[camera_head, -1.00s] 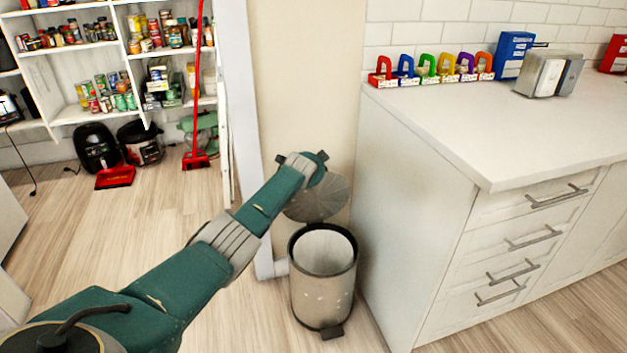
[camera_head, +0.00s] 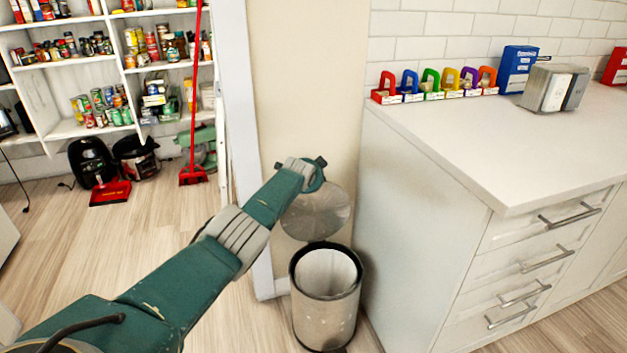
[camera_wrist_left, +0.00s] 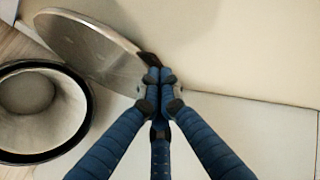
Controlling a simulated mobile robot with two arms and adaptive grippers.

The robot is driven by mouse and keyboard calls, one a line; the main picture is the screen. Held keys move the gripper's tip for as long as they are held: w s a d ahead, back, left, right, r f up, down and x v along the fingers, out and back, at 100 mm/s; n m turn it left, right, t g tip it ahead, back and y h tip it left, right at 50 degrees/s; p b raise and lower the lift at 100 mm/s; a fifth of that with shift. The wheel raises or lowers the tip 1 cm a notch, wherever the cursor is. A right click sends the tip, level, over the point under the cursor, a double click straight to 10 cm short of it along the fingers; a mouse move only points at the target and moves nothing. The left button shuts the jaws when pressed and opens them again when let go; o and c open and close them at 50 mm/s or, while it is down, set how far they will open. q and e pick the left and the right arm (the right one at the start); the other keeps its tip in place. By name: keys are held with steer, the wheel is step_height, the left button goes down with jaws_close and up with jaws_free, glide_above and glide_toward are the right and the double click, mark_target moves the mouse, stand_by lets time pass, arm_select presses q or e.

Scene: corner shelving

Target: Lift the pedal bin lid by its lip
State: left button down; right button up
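The pedal bin (camera_head: 325,305) is a metal cylinder with a dark rim and pale inside, standing against the wall beside the counter. Its round metal lid (camera_head: 318,215) stands raised, tilted up behind the open mouth. My left gripper (camera_head: 310,174) is at the top of the lid, its fingers mostly hidden by the wrist. In the left wrist view, the blue fingers (camera_wrist_left: 160,80) are drawn together at the dark lip (camera_wrist_left: 149,60) on the edge of the lid (camera_wrist_left: 95,48). Whether the lip is pinched between them is hidden. The open bin (camera_wrist_left: 45,110) shows at left. My right gripper is not in view.
The white counter (camera_head: 480,150) with drawers stands close right of the bin. A door frame (camera_head: 238,120) is on the left, with stocked shelves (camera_head: 85,60) and a red broom (camera_head: 193,172) beyond.

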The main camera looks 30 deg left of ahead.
arm_select(q)
steer(key=c, duration=1.8)
jaws_free()
steer(key=shift+c, duration=0.2)
steer(key=v, duration=1.2)
steer(key=shift+d+f, duration=0.1)
